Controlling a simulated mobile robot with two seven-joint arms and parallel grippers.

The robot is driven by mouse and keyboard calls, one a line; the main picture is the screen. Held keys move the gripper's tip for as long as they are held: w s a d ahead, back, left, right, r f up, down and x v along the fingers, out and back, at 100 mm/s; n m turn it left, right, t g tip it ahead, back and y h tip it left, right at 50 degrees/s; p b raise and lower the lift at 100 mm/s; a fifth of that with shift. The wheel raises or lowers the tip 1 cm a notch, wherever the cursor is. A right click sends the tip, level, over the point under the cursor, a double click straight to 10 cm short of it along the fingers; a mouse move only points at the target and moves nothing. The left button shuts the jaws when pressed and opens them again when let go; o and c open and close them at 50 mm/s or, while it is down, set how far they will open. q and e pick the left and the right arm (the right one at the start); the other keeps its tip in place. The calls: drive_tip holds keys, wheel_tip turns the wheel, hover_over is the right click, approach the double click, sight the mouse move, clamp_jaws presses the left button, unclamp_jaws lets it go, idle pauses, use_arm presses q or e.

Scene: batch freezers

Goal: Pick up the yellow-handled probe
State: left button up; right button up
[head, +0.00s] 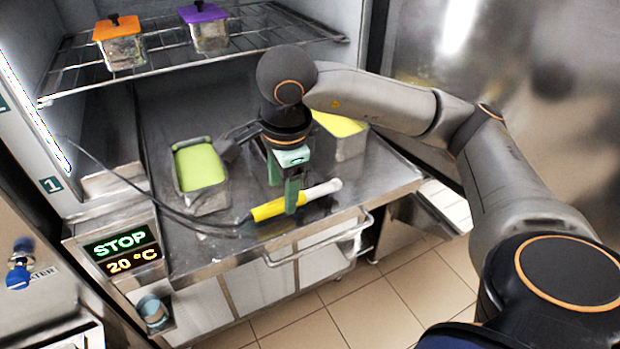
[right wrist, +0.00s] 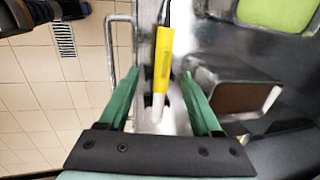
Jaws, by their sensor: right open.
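The yellow-handled probe (head: 268,209) lies near the front of the steel worktop, its yellow part to the left and its white end to the right. A dark cable leaves its left end. My right gripper (head: 284,192) points down at the probe's middle, with green fingers; the near finger hides a short piece of the probe. In the right wrist view the probe (right wrist: 162,58) shows between the two spread fingers of the gripper (right wrist: 161,92), with gaps on both sides. The gripper is open. My left gripper is not in view.
A container of green product (head: 200,170) stands left of my gripper, and a yellow-filled one (head: 340,128) behind to the right. A wire shelf (head: 160,55) above holds two lidded jars. A metal handle bar (head: 325,241) runs along the front. The cable (head: 150,190) loops left.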

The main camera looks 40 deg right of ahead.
sight(282, 202)
drive_tip(key=f, duration=0.3)
drive_tip(key=w+f, duration=0.1)
drive_tip(key=shift+w+d+f, duration=0.1)
drive_tip(key=shift+d+f, duration=0.05)
drive_tip(key=shift+d, duration=0.1)
drive_tip(key=shift+c, duration=0.2)
clamp_jaws()
idle(0.4)
